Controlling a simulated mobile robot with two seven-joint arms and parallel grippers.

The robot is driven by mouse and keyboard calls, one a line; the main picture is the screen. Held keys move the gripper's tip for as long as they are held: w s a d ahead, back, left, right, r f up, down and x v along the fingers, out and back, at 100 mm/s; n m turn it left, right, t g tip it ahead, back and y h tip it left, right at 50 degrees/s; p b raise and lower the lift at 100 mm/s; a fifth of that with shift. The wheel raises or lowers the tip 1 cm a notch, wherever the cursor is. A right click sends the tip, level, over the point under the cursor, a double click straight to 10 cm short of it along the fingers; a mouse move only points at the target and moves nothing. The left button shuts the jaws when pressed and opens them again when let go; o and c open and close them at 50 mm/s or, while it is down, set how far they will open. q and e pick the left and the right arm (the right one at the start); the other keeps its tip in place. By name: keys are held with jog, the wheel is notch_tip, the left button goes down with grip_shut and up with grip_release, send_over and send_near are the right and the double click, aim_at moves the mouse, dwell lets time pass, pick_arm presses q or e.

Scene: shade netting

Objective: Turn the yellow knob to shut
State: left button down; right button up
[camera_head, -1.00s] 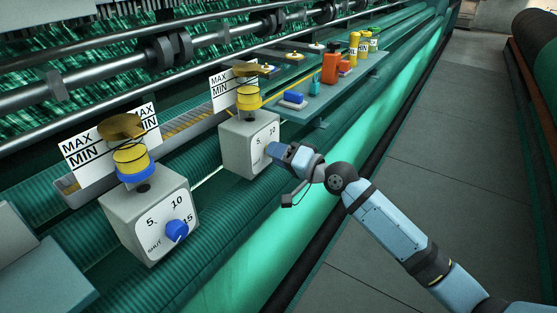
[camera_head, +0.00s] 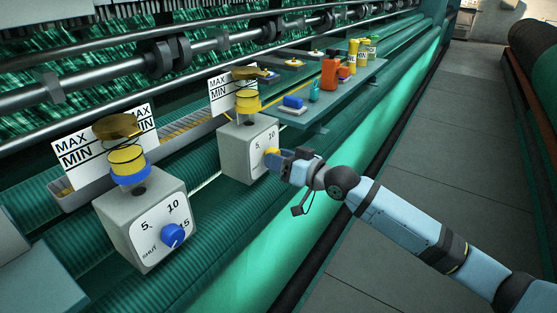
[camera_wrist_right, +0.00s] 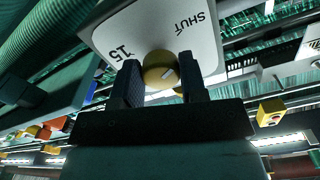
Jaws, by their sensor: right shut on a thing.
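The yellow knob (camera_head: 271,153) is on the white dial of the farther grey box (camera_head: 236,150). In the right wrist view the yellow knob (camera_wrist_right: 160,70) sits between the two dark fingers, in front of a dial face marked 15 and SHUT. The white mark on the knob points up and to the right, toward the SHUT side in that view. My right gripper (camera_head: 279,159) is shut on the yellow knob; its fingers (camera_wrist_right: 159,84) stand on either side of it. My left gripper is not in view.
A nearer grey box (camera_head: 130,222) has a blue knob (camera_head: 173,235) on its dial. MAX/MIN cards (camera_head: 75,158) stand behind the boxes. A shelf (camera_head: 335,95) at the back holds an orange container (camera_head: 329,73) and other small items. The aisle floor (camera_head: 430,160) on the right is clear.

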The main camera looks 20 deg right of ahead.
dwell(0.6)
jog(key=o, duration=0.9)
jog(key=v, duration=1.3)
jog(key=shift+s+d, duration=0.25)
jog(key=shift+s, duration=0.05)
